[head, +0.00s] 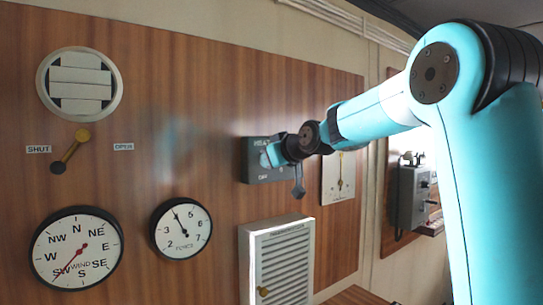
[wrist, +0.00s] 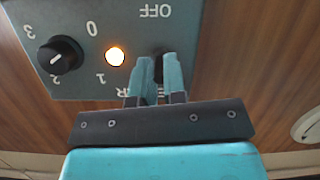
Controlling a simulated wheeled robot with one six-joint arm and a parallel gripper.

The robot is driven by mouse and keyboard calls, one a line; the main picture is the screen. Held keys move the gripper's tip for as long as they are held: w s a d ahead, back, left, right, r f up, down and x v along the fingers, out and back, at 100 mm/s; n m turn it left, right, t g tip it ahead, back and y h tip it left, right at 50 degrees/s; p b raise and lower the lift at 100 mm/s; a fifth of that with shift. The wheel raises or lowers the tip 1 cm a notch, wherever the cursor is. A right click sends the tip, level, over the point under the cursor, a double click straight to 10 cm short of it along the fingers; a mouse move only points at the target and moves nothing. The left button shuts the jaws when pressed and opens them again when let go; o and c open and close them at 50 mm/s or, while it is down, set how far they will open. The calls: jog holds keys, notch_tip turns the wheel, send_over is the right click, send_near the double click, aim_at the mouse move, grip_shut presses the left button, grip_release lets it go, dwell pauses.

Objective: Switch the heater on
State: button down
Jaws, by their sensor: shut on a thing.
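The grey heater panel (head: 255,172) is on the wood wall, with "HEAT" partly readable at its top and "OFF" low down. My gripper (head: 270,157) is at its face, covering part of it. In the wrist view the panel (wrist: 80,88) appears upside down. There my gripper (wrist: 158,68) is shut on the small dark heater switch (wrist: 158,53), mostly hidden between the fingers. A lamp (wrist: 115,56) beside it glows warm white. A black knob (wrist: 60,55) is marked 0 to 3; its white pointer is toward the 2 side.
A white louvred cabinet (head: 247,258) is below the panel. A pale plate (head: 331,185) and a grey box (head: 408,205) are to the right. Dials (head: 75,248), (head: 181,228) and a vent lever (head: 70,152) are to the left.

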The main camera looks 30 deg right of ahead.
jog(key=shift+r, duration=0.1)
dwell(0.3)
jog(key=c, duration=1.2)
grip_release()
jog(key=shift+b+v, duration=3)
jog(key=shift+v, duration=5.7)
